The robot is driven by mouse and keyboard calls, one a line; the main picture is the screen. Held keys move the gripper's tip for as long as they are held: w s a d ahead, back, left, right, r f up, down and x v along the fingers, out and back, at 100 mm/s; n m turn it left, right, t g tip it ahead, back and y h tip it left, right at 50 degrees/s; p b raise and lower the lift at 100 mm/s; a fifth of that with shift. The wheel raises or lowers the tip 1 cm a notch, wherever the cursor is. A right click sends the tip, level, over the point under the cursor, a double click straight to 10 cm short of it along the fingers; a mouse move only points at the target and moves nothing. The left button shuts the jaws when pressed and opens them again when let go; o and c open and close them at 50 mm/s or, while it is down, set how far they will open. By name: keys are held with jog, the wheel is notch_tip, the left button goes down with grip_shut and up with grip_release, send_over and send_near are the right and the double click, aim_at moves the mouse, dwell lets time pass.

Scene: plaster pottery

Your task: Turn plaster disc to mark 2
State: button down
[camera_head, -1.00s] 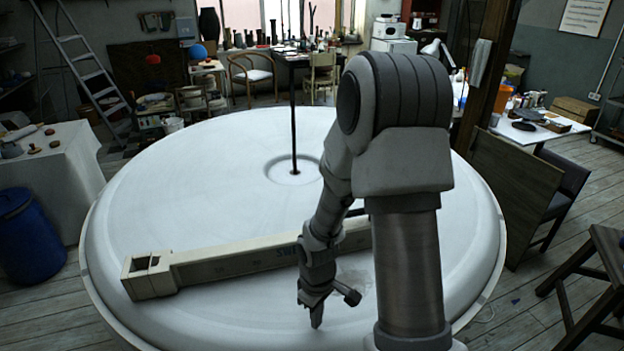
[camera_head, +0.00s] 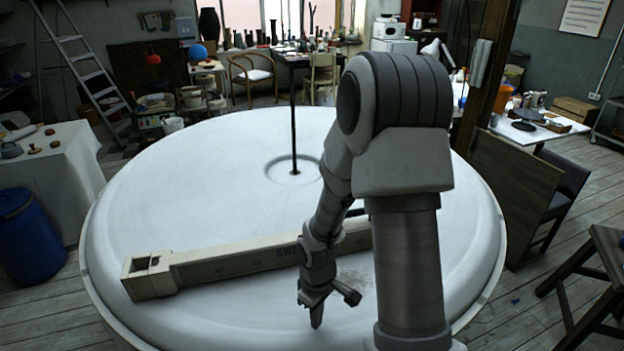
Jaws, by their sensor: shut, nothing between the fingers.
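The large white plaster disc (camera_head: 200,205) fills the middle of the view, with a thin dark upright rod (camera_head: 294,110) at its recessed centre. A long cream beam (camera_head: 220,264) with blue lettering lies across the front part of the disc. Its boxy end is at the left, and its right part passes behind my arm. My gripper (camera_head: 317,322) points down in front of the beam, close above the disc's front surface, and is shut and empty. I cannot tell whether its tips touch the disc. I cannot make out a mark 2 on the disc.
A blue barrel (camera_head: 30,238) and a cloth-covered table (camera_head: 50,175) stand left of the disc. A wooden panel (camera_head: 510,190) and a dark stool (camera_head: 595,280) stand to the right. A ladder (camera_head: 85,70) and a chair (camera_head: 250,75) are at the back.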

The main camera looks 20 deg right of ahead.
aim_at(345, 326)
jog(key=shift+f+b, duration=0.75)
jog(key=shift+f, duration=0.15)
dwell(0.3)
jog(key=shift+d, duration=0.1)
jog(key=shift+s+d+p, duration=0.3)
jog(key=shift+d, duration=0.85)
jog(key=shift+s+d+p, duration=0.25)
jog(key=shift+s+d, duration=0.1)
jog(key=shift+d, duration=0.8)
jog(key=shift+s+d+p, duration=0.3)
jog(key=shift+d, duration=0.85)
jog(key=shift+a, duration=0.25)
jog(key=shift+w, duration=0.1)
jog(key=shift+r, duration=0.1)
jog(key=shift+w+d+r+p, duration=0.1)
jog(key=shift+d+r+p, duration=0.1)
jog(key=shift+r+p, duration=2.8)
jog(key=shift+r, duration=0.45)
